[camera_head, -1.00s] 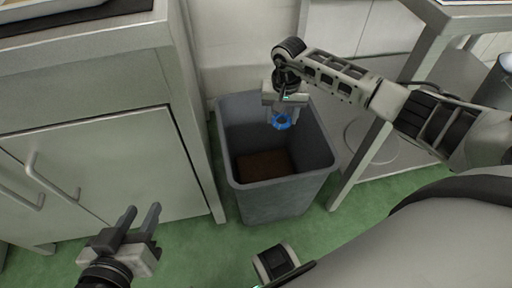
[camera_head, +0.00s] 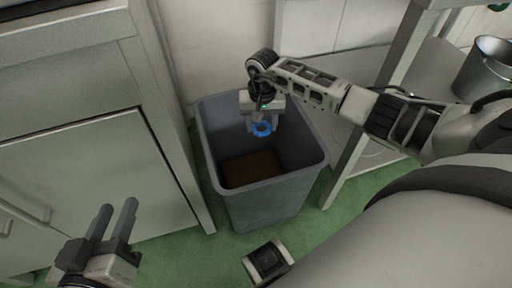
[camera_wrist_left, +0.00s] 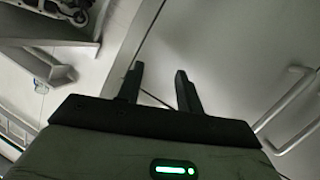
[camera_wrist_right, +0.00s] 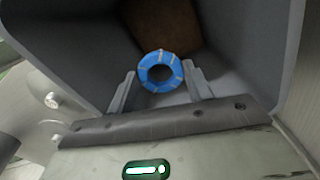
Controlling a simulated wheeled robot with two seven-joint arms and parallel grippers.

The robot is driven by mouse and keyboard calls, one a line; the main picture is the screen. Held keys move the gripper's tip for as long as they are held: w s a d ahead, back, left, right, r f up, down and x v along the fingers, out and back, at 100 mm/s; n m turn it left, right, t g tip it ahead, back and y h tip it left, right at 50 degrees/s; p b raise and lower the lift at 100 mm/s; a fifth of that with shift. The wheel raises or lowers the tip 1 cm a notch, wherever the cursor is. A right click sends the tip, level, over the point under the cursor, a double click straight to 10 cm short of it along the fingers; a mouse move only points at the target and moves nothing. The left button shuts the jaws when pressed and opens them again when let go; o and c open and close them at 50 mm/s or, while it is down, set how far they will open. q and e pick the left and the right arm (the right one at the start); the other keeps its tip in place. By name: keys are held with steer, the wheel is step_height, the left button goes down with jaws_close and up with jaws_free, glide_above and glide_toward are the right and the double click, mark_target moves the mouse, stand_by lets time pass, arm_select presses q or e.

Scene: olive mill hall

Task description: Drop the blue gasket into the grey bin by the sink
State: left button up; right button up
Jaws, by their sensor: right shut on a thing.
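The blue gasket (camera_head: 262,129) is a ring held at the fingertips of my right gripper (camera_head: 262,122). In the right wrist view the gasket (camera_wrist_right: 160,72) sits between the two fingers, with the bin's inside beyond it. The right gripper is shut on it and points down over the opening of the grey bin (camera_head: 268,200). The bin stands upright on the floor, with a brown patch (camera_head: 252,168) at its bottom. My left gripper (camera_head: 114,220) is empty, its two fingers apart, in front of the cabinet at the lower left.
A cabinet with door handles (camera_head: 92,180) stands left of the bin. A metal table frame (camera_head: 368,110) with a lower shelf is on the right. A metal bucket (camera_head: 484,68) stands on that shelf. Green floor (camera_head: 190,258) is clear in front.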

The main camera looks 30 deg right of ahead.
steer(key=o, duration=1)
steer(key=shift+o, duration=0.2)
steer(key=shift+r, duration=0.1)
arm_select(q)
steer(key=f+g+p, duration=0.1)
steer(key=p, duration=0.1)
steer(key=a+f+y+p, duration=0.1)
steer(key=p, duration=0.1)
steer(key=shift+a+f+m+g, duration=0.1)
steer(key=shift+a+m+g, duration=0.15)
steer(key=shift+m+g, duration=0.15)
arm_select(e)
step_height(320, 180, up, 16)
